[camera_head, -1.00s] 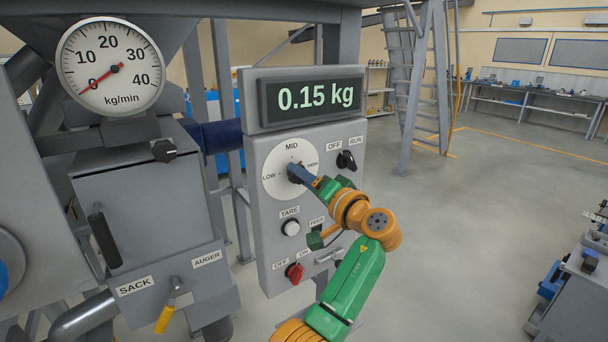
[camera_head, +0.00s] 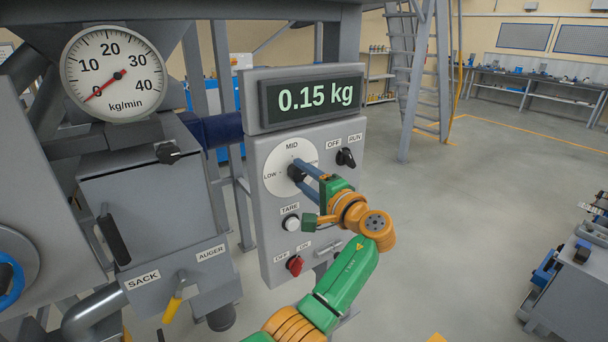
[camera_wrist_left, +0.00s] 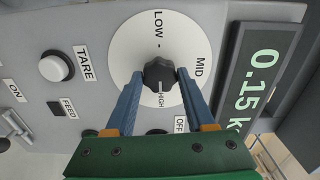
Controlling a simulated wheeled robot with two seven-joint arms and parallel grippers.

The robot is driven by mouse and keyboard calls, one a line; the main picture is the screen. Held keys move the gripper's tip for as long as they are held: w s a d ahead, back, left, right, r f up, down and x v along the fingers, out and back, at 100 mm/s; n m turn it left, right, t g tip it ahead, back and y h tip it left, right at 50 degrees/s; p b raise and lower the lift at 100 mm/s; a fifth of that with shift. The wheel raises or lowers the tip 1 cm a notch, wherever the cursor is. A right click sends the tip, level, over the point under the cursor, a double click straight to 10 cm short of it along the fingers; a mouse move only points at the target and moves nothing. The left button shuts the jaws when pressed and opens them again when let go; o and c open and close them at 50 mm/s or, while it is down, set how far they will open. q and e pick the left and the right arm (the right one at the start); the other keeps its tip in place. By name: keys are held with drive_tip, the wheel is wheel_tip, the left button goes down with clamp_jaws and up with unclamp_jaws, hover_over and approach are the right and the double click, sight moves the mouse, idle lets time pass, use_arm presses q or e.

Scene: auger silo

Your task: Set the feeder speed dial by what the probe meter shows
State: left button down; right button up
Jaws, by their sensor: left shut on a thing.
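The feeder speed dial is a white disc (camera_head: 275,160) marked LOW, MID and HIGH on the grey panel, with a black knob (camera_wrist_left: 159,74) at its centre. My left gripper (camera_head: 298,180) has its two blue fingers on opposite sides of this knob, shut on it. In the left wrist view the knob's white line points toward HIGH. A digital display (camera_head: 311,96) above reads 0.15 kg. A round kg/min gauge (camera_head: 112,95) at upper left has its red needle at 0. Nothing in view is labelled as a probe meter. My right gripper is not in view.
The panel also has an OFF/RUN switch (camera_head: 346,158), a white TARE button (camera_head: 291,223) and a red OFF/ON switch (camera_head: 295,265). A yellow-handled lever (camera_head: 173,305) sits between SACK and AUGER labels. Open floor lies to the right.

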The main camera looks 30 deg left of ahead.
use_arm(q)
drive_tip(key=shift+r, duration=0.1)
idle(0.3)
drive_tip(key=shift+c, duration=1.3)
unclamp_jaws()
drive_tip(key=shift+d+f+b, duration=0.25)
drive_tip(key=shift+b, duration=0.1)
drive_tip(key=b+v, duration=0.3)
drive_tip(key=v, duration=0.3)
drive_tip(key=shift+s+d, duration=0.15)
drive_tip(key=shift+d, duration=0.05)
drive_tip(key=shift+a+r, duration=0.1)
drive_tip(key=shift+r, duration=0.05)
